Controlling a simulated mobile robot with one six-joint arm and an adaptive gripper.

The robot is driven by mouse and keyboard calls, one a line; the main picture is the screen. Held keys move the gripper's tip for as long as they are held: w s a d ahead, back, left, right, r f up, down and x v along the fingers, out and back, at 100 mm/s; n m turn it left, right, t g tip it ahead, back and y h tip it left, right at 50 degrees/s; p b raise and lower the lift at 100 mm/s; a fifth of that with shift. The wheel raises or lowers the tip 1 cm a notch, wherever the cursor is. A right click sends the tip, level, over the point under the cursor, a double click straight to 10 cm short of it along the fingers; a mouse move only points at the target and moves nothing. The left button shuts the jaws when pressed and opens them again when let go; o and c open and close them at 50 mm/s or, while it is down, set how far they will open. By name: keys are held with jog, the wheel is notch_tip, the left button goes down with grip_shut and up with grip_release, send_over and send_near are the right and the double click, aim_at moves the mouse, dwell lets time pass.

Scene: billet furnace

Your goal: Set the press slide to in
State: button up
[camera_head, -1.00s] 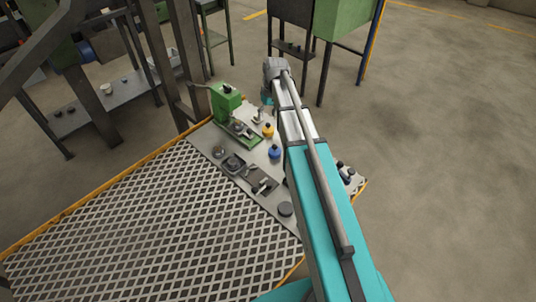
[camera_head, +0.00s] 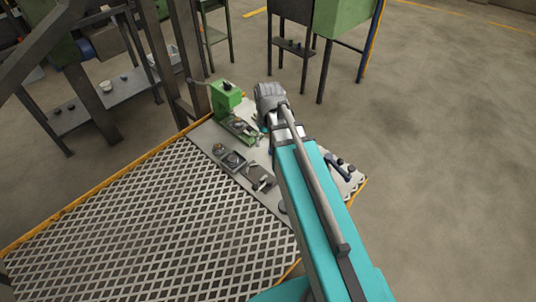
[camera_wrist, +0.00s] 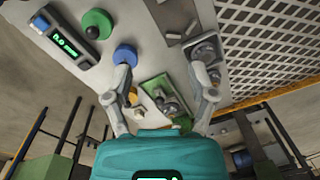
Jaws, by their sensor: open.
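The green press (camera_head: 226,98) stands at the far corner of the grey bench top in the head view. Its green slide bed (camera_head: 240,131) reaches out in front, with a dark round part on it. In the wrist view the green bed (camera_wrist: 151,88) shows between and beyond my fingers, with a dark ball-like knob (camera_wrist: 170,107) on it. My gripper (camera_wrist: 160,76) is open and empty above the bench, its fingers on either side of the bed in that picture. I cannot tell whether it touches anything.
The bench top (camera_head: 205,137) also holds a dark square fixture (camera_head: 233,161) and a small vise-like block (camera_head: 261,177). In the wrist view a blue round piece (camera_wrist: 125,55), a green disc (camera_wrist: 97,24) and a display box (camera_wrist: 66,38) lie nearby. A grating (camera_head: 150,220) adjoins the bench.

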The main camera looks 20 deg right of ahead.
jog(key=s+a+m, duration=0.1)
jog(key=s, duration=0.5)
jog(key=shift+h, duration=0.3)
jog(key=shift+a, duration=0.1)
jog(key=n+t, duration=0.2)
jog(key=n, duration=1.5)
send_over(250, 127)
jog(key=s, duration=0.2)
jog(key=shift+s+a+r, duration=0.15)
jog(key=w+f+b, duration=0.1)
jog(key=f+b, duration=0.8)
jog(key=w+f+b, duration=0.1)
jog(key=f+b, duration=0.3)
jog(key=shift+w+f, duration=0.25)
jog(key=shift+w, duration=0.05)
